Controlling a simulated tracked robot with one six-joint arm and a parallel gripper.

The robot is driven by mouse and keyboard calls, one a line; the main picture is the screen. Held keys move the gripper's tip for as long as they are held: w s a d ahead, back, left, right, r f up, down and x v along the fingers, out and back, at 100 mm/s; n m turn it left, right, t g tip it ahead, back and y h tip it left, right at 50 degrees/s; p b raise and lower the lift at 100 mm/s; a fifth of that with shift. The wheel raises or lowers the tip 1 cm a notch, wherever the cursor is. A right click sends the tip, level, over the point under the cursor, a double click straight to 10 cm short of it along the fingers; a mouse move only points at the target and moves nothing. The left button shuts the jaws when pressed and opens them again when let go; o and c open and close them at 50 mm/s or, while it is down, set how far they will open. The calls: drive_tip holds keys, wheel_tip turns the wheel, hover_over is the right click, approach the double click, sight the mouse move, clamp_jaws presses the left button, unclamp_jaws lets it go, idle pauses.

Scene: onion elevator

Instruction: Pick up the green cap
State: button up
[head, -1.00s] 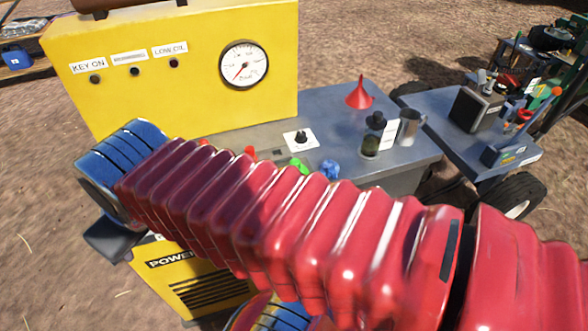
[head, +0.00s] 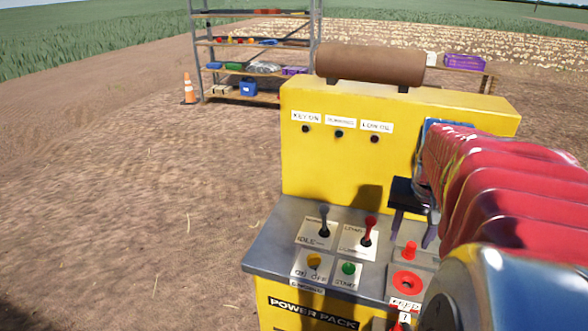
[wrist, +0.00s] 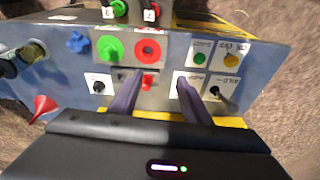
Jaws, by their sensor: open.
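In the wrist view, a round green cap (wrist: 108,47) sits on the power pack's panel, left of a red ring (wrist: 147,51). The red ring also shows in the head view (head: 407,283), where my arm hides the area of the green cap. My gripper (wrist: 159,79) is open and empty above the panel. In the wrist view, its fingers are below and to the right of the green cap, apart from it. A red lever (wrist: 148,82) shows between them. In the head view, my gripper (head: 412,228) hangs over the panel's right part.
A blue cap (wrist: 78,42) lies left of the green cap. Levers (head: 323,222) and a green START button (head: 348,268) stand on the panel. The yellow upright housing (head: 350,160) rises behind.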

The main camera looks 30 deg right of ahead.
drive_tip(key=s+d+f+m+g, duration=0.1)
drive_tip(key=s+d+f+m, duration=0.1)
drive_tip(key=s+d, duration=0.6)
drive_tip(key=d+m, duration=0.1)
drive_tip(key=d, duration=0.3)
drive_tip(key=shift+s+f+m+y, duration=0.3)
drive_tip(key=shift+f+m+y, duration=0.1)
drive_tip(key=f, duration=0.5)
drive_tip(key=d+f, duration=0.1)
drive_tip(key=f, duration=0.2)
drive_tip(key=shift+w+f, duration=0.2)
drive_tip(key=shift+f, duration=0.05)
drive_tip(key=shift+f, duration=0.15)
drive_tip(key=shift+w+d+f, duration=0.1)
drive_tip(key=shift+w+f, duration=0.05)
drive_tip(key=shift+f, duration=1.1)
drive_tip(key=shift+w+d+f, duration=0.1)
drive_tip(key=shift+w+f, duration=0.05)
drive_tip(key=shift+f, duration=1.05)
drive_tip(key=shift+c, duration=0.5)
clamp_jaws()
